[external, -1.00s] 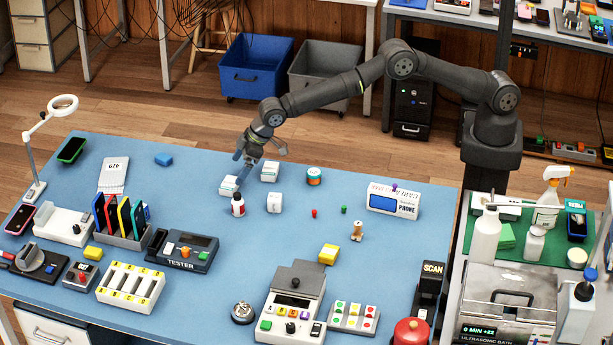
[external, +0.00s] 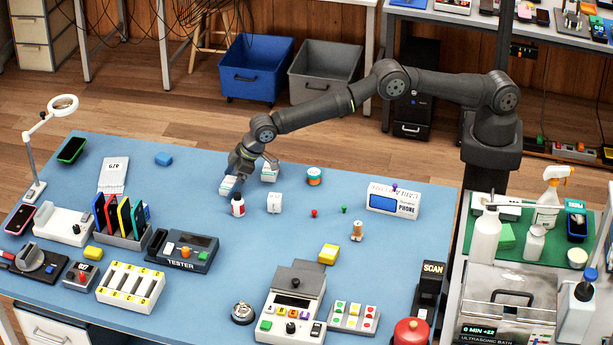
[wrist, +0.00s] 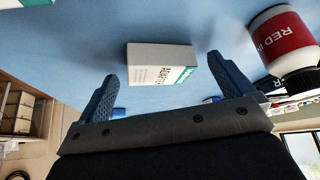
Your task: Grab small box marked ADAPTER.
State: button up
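The small box marked ADAPTER (wrist: 160,64) is white with a teal edge and lies on the blue table in the wrist view. It sits between the two fingers of my gripper (wrist: 163,75), which are spread apart with a gap on each side of it. In the external view the box (external: 228,186) is partly hidden by my gripper (external: 244,172), which is low over it. My gripper is open and holds nothing.
A bottle with a red label (wrist: 285,40) stands close beside the right finger; it also shows in the external view (external: 238,205). Another small white box (external: 269,174) and a white cube (external: 274,203) are nearby.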

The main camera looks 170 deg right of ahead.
jog(key=c, duration=0.9)
jog(key=shift+r, duration=0.1)
